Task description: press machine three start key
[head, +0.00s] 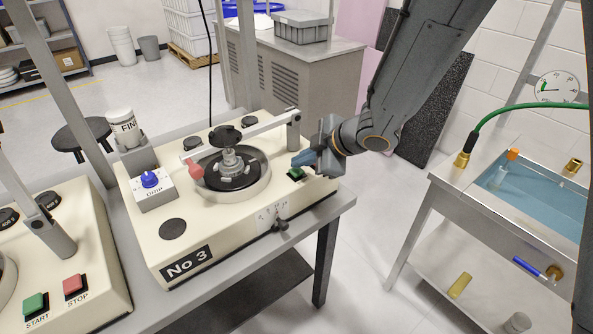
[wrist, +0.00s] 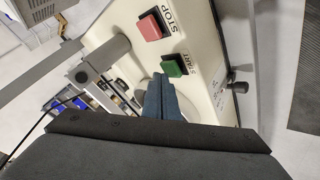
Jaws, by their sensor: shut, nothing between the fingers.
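Machine three (head: 190,245), a cream box marked "No 3", stands on the grey bench in the head view. Its green start key (head: 297,174) is at its right end, partly hidden by my gripper. In the wrist view the green start key (wrist: 174,66) has a START label beside it. My gripper (head: 297,160) is shut and empty, its blue fingertips just above the key in the head view. In the wrist view the fingertips (wrist: 159,79) appear beside the key's lower left edge. I cannot tell whether they touch it.
The red stop key (wrist: 153,25) is close to the start key. A swing arm (head: 255,126) crosses machine three's round plate (head: 250,185). Another machine (head: 60,255) with its own START and STOP keys stands at the left. A sink (head: 545,190) is at the right.

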